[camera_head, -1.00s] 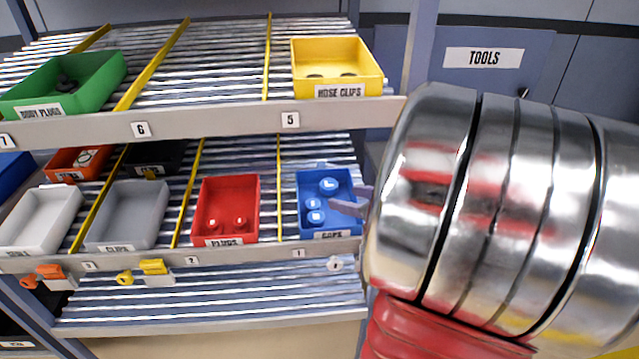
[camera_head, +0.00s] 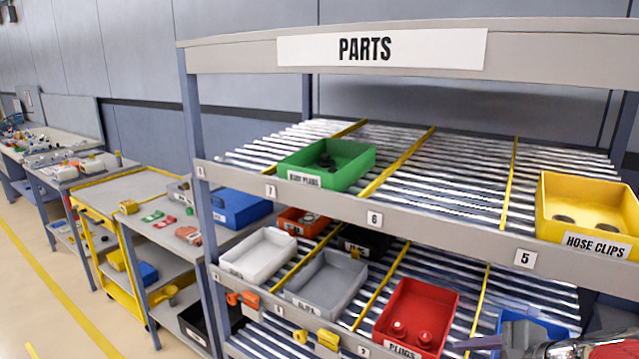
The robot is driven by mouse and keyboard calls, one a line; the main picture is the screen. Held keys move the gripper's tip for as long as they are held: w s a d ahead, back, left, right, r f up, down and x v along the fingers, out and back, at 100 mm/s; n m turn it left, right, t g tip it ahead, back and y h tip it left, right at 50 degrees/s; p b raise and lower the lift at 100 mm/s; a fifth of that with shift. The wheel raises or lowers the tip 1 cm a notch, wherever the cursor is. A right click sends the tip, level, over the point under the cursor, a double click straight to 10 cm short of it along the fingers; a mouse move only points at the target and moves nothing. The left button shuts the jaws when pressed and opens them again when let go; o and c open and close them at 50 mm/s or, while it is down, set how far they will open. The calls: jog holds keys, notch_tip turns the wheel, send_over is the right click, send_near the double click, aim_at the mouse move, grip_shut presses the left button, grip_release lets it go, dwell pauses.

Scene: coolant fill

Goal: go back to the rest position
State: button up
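My gripper (camera_head: 490,328) shows at the lower right edge, in front of the blue bin (camera_head: 545,328) on the lower tier of the parts rack. Two pale finger pieces show apart, with nothing seen between them. The metal wrist behind them is cut off by the bottom edge. The red plugs bin (camera_head: 440,300) stands just left of the gripper, with red plugs inside. The blue bin is partly hidden by my arm.
The rack (camera_head: 400,222) holds a green bin (camera_head: 345,165), a yellow hose clips bin (camera_head: 590,205), a white bin (camera_head: 258,255) and a grey bin (camera_head: 328,284). A yellow cart (camera_head: 100,240) and benches stand left. Floor (camera_head: 50,300) is clear at far left.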

jog(key=s+a+r+n+g+h, duration=0.2)
jog(key=s+a+n, duration=0.7)
jog(key=n, duration=1.1)
jog(key=a+r+h, duration=0.1)
jog(key=a+h, duration=0.1)
jog(key=shift+s+a+n, duration=0.25)
jog(key=shift+a+n, duration=0.1)
jog(key=shift+n, duration=0.05)
